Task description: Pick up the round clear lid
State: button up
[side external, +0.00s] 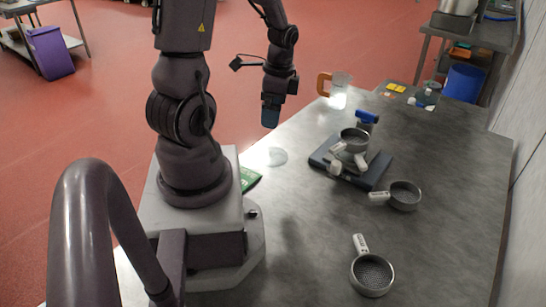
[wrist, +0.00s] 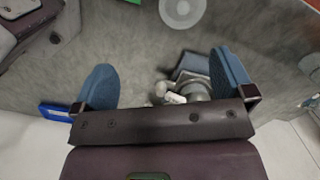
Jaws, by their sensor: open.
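The round clear lid (side external: 277,156) lies flat on the grey table, to the right of my arm's base in the side view. In the wrist view a round translucent disc with a small centre, which looks like the lid (wrist: 196,20), shows at the top edge, partly cut off. My gripper (side external: 270,118) is above the table's far left edge, beyond the lid and apart from it. In the wrist view my gripper (wrist: 164,80) has its two blue fingers wide apart, with nothing held between them.
A dark scale (side external: 376,172) carries a strainer cup (side external: 354,134) and white-handled pieces. Two more strainer cups (side external: 405,196) (side external: 371,275) lie right and in front. A green packet (side external: 249,178) is beside my base. A jug with orange handle (side external: 340,93) stands at the back.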

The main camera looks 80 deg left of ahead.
notch_tip(320, 180, down, 3)
jog(key=s+a+m, duration=0.1)
jog(key=a+m, duration=0.1)
jog(key=m, duration=0.8)
send_over(273, 151)
jog(key=shift+t+y, duration=0.3)
jog(key=shift+y, duration=0.1)
jog(key=f, duration=0.7)
jog(key=shift+s+a+f, duration=0.1)
jog(key=shift+a+f, duration=0.1)
jog(key=shift+f, duration=0.15)
jog(key=f, duration=0.4)
jog(key=shift+d+f, duration=0.2)
jog(key=shift+f, duration=0.55)
jog(key=c, duration=0.6)
jog(key=shift+r, duration=0.15)
